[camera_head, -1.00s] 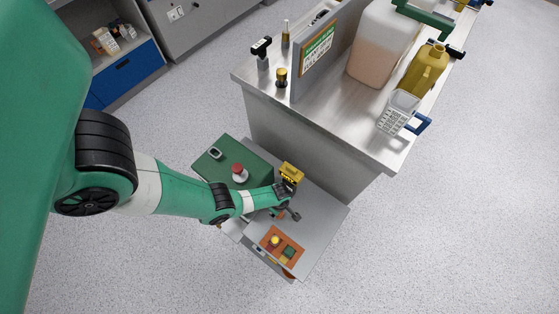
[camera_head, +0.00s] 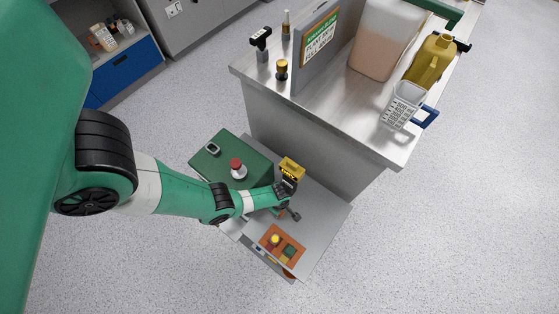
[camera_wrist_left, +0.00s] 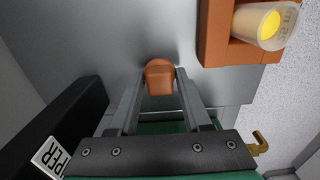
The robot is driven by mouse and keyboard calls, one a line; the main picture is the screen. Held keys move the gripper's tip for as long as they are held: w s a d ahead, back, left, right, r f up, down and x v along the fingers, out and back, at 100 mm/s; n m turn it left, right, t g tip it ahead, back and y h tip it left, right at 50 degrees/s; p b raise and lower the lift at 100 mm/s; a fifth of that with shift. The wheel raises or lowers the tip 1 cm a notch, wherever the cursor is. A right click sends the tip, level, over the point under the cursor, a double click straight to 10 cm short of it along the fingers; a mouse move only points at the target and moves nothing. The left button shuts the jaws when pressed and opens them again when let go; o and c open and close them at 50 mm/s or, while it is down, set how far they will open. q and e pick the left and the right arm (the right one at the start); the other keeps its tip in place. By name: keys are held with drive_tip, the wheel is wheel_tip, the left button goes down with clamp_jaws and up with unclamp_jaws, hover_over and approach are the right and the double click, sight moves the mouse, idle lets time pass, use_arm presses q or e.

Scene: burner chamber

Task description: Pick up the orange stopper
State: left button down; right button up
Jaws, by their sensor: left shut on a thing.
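The orange stopper (camera_wrist_left: 159,78) sits between the fingertips of my left gripper (camera_wrist_left: 159,85) in the left wrist view. The fingers are shut on its sides. In the head view my left gripper (camera_head: 291,214) is over the grey low surface (camera_head: 316,222), and the arm largely hides the stopper there. I cannot tell whether the stopper still touches the surface. My right gripper is not in view.
An orange tray (camera_head: 268,236) with small items stands close in front of the gripper. A yellow-topped device (camera_head: 291,168) is just behind it. A green case (camera_head: 215,169) with a red-topped item lies left. The tall steel bench (camera_head: 330,150) rises behind.

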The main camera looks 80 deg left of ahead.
use_arm(q)
drive_tip(key=shift+r+p, duration=0.4)
drive_tip(key=r+p, duration=0.4)
drive_tip(key=shift+s+d+r, duration=0.15)
drive_tip(key=shift+s+d, duration=0.05)
drive_tip(key=shift+d, duration=0.1)
drive_tip(key=s+d+r+p, duration=0.6)
drive_tip(key=d+r+p, duration=0.2)
drive_tip(key=d, duration=0.4)
drive_tip(key=shift+p, duration=0.6)
